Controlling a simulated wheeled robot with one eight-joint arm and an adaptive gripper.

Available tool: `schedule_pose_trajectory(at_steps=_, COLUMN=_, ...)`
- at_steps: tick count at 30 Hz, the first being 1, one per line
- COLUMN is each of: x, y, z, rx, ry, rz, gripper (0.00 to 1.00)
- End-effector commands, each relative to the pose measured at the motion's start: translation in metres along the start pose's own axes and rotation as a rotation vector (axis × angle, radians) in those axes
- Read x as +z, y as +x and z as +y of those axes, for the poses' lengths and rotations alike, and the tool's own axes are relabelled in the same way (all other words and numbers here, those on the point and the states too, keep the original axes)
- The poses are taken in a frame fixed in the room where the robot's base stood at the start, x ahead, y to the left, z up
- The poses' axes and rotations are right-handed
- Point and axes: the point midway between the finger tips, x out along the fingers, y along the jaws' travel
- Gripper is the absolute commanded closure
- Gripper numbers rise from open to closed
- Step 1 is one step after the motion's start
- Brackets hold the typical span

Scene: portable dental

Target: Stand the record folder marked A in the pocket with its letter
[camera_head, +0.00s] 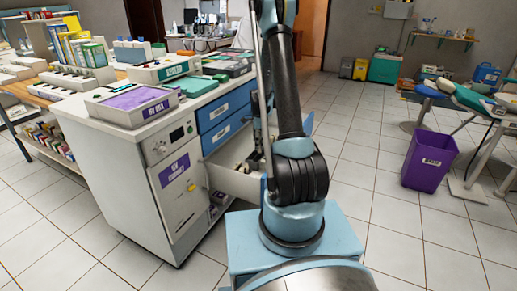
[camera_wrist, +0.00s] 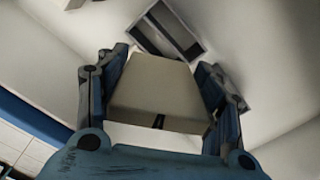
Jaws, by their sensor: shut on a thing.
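In the wrist view my gripper (camera_wrist: 163,98) is shut on a cream, box-shaped thing (camera_wrist: 158,85), with one finger on each side. It has a small dark mark on the near end. I cannot read a letter on it, so I cannot tell whether it is the record folder marked A. No lettered pocket can be made out. A dark framed thing (camera_wrist: 172,32) with a pale panel lies beyond the held thing in the wrist view, among pale surfaces.
A white drawer (camera_head: 232,181) stands open from the white cabinet (camera_head: 118,165), beside my arm. Blue drawers (camera_head: 224,108) are above it. Trays and a purple-topped box (camera_head: 133,99) crowd the cabinet top. A purple bin (camera_head: 428,160) stands at right. Tiled floor between is clear.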

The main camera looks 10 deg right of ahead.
Motion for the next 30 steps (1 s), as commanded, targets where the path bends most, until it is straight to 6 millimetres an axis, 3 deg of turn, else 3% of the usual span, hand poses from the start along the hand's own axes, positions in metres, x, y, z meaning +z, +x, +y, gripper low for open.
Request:
schedule_pose_trajectory(at_steps=6, x=0.0, y=0.021, z=0.0, rx=0.0, ry=0.334, rz=0.0, gripper=0.63)
schedule_pose_trajectory(at_steps=12, x=0.0, y=0.032, z=0.0, rx=0.0, ry=0.526, rz=0.0, gripper=0.63)
schedule_pose_trajectory(at_steps=20, x=0.0, y=0.039, z=0.0, rx=0.001, ry=0.585, rz=0.0, gripper=0.63)
schedule_pose_trajectory(at_steps=30, x=-0.001, y=0.064, z=0.0, rx=0.001, ry=0.583, rz=0.0, gripper=0.63)
